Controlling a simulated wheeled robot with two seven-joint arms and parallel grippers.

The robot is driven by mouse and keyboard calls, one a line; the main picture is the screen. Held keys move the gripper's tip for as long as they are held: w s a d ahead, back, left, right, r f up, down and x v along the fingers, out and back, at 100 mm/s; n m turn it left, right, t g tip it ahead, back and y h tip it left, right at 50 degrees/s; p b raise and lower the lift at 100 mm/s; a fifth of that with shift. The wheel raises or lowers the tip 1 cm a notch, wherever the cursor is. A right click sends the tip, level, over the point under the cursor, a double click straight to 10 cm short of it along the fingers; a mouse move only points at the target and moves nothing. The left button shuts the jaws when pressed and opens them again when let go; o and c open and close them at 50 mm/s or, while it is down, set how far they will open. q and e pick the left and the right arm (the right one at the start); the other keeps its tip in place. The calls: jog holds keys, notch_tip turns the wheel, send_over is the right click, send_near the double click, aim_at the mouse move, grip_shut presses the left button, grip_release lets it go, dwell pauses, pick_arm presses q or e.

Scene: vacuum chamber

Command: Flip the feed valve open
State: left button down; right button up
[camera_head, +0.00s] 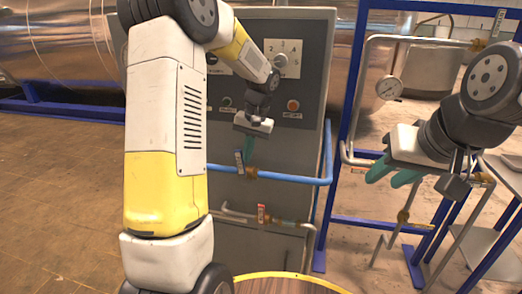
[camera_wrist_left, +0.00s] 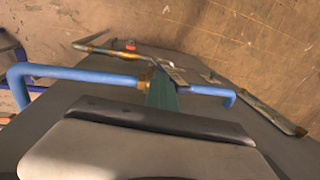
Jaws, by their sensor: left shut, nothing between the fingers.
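A valve with a brass body (camera_head: 251,173) sits on the blue pipe at the front of the grey cabinet. Its lever (camera_head: 239,161) stands up across the pipe. My left gripper (camera_head: 247,157) is shut and empty, its teal fingers pointing down right beside the lever. In the left wrist view the shut fingers (camera_wrist_left: 160,92) overlap the valve and lever (camera_wrist_left: 173,73); I cannot tell whether they touch. No readable label shows which valve is the feed valve. My right gripper (camera_head: 394,178) is open and empty at the right, with its teal fingers apart.
The blue pipe (camera_head: 290,179) runs across the cabinet (camera_head: 310,110). A second valve with a red lever (camera_head: 261,214) sits on a lower pipe. A gauge (camera_head: 389,87) and blue frame stand at the right. A round wooden top (camera_head: 285,285) is at the bottom.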

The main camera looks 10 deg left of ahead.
pick_arm(q)
jog(key=shift+a+h, duration=0.3)
jog(key=shift+a, duration=0.35)
jog(key=a+f+h, duration=0.8)
jog(key=a+h, duration=0.3)
jog(key=h, duration=0.3)
jog(key=shift+w+a+f, duration=0.15)
jog(key=shift+a+f, duration=0.1)
jog(key=shift+a, duration=0.1)
jog(key=shift+f, duration=0.2)
jog(key=a+r, duration=0.8)
jog(key=a, duration=0.1)
jog(key=shift+w+r, duration=0.15)
jog(key=shift+w, duration=0.05)
